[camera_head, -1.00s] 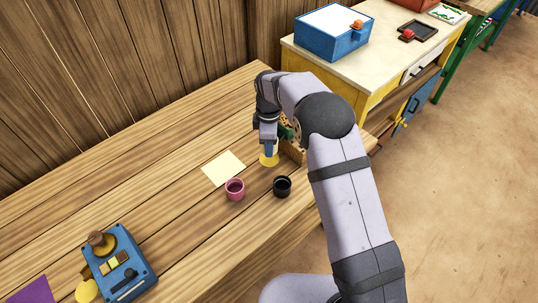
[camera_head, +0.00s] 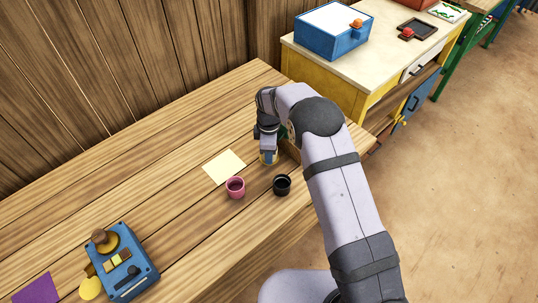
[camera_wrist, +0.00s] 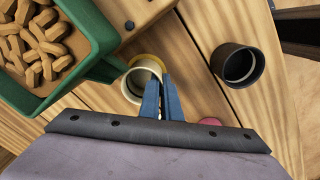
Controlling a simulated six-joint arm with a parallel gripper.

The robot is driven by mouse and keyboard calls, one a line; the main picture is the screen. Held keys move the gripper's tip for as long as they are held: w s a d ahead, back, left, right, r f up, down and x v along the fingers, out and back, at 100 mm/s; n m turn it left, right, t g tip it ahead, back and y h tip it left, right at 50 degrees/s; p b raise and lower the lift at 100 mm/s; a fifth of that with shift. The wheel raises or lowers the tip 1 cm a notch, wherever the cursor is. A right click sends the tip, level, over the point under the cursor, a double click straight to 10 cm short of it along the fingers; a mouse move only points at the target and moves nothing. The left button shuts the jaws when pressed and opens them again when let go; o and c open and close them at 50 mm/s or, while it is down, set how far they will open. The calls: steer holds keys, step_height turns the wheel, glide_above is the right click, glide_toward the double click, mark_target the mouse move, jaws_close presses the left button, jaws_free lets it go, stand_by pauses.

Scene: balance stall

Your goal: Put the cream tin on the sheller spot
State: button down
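The cream tin (camera_wrist: 133,86) is a pale open cup, upright, with its mouth up in the wrist view. The yellow round sheller spot (camera_wrist: 150,59) shows as a rim around its far side, so the tin is over the spot. I cannot tell whether its base touches. My gripper (camera_wrist: 161,82) has its blue fingers close together at the tin's near right wall, one on the inner side, pinching it. In the head view my gripper (camera_head: 268,155) is low over the spot and hides most of the tin. The green hopper of peanuts (camera_wrist: 92,38) is close beside it.
A black cup (camera_head: 282,185) and a pink cup (camera_head: 235,187) stand just in front. A pale yellow square (camera_head: 224,167) lies to the left. A blue device (camera_head: 125,272) sits at the table's lower left. The table between is clear.

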steer(key=shift+f, duration=0.2)
steer(key=c, duration=2)
jaws_free()
steer(key=shift+r, duration=0.1)
step_height(320, 180, up, 12)
steer(key=b, duration=0.3)
steer(key=shift+r, duration=0.15)
steer(key=shift+s, duration=0.1)
